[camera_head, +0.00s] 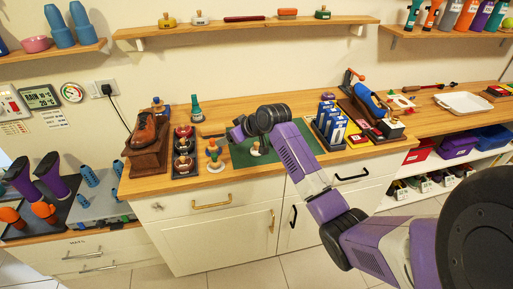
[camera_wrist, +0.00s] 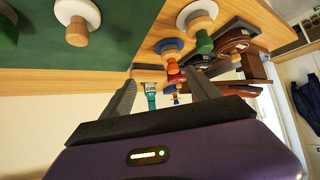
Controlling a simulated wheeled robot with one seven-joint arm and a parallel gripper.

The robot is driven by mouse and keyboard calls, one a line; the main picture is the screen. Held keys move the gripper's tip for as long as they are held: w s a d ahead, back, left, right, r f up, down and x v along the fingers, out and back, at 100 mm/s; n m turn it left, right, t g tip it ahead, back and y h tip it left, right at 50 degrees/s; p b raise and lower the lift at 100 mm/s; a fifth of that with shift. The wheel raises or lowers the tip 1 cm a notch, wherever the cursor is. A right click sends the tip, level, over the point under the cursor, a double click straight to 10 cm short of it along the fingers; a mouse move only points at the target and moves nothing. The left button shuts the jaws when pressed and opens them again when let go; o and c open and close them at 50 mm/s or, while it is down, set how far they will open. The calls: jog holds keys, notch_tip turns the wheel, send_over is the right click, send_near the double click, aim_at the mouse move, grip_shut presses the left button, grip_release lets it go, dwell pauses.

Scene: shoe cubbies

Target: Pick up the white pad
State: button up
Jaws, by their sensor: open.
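A white pad (camera_head: 255,149) with a wooden knob sits on the green mat, partly under my arm in the head view. The wrist view shows a white pad with a wooden knob (camera_wrist: 77,18) on green at upper left. A white pad with a green and wood handle (camera_wrist: 197,20) stands off the mat on the wood. Which of these is the named pad I cannot tell. My gripper (camera_wrist: 161,76) is open, with nothing between its fingers. In the head view my gripper (camera_head: 238,133) is above the mat's left edge, apart from the pads.
A pad with a blue rim and orange knob (camera_wrist: 170,50) is near the white one. Blue boxes (camera_head: 330,125) stand right of the mat (camera_head: 280,150).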

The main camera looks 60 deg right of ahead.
aim_at(257, 143)
jog(key=s+d+n+g+y, duration=0.2)
jog(key=s+d+g, duration=0.35)
jog(key=s, duration=0.45)
jog(key=shift+t, duration=0.35)
jog(key=shift+d+p+x, duration=0.2)
jog(key=shift+p+x, duration=0.3)
jog(key=shift+x, duration=1.35)
jog(key=shift+d+p+x, duration=0.15)
jog(key=shift+p+x, duration=0.35)
jog(key=shift+x, duration=1.4)
jog(key=c, duration=1.4)
jog(key=shift+w+r, duration=0.1)
jog(key=shift+r, duration=0.1)
notch_tip(257, 143, up, 20)
jog(key=shift+f+b, duration=0.1)
jog(key=shift+b, duration=1.1)
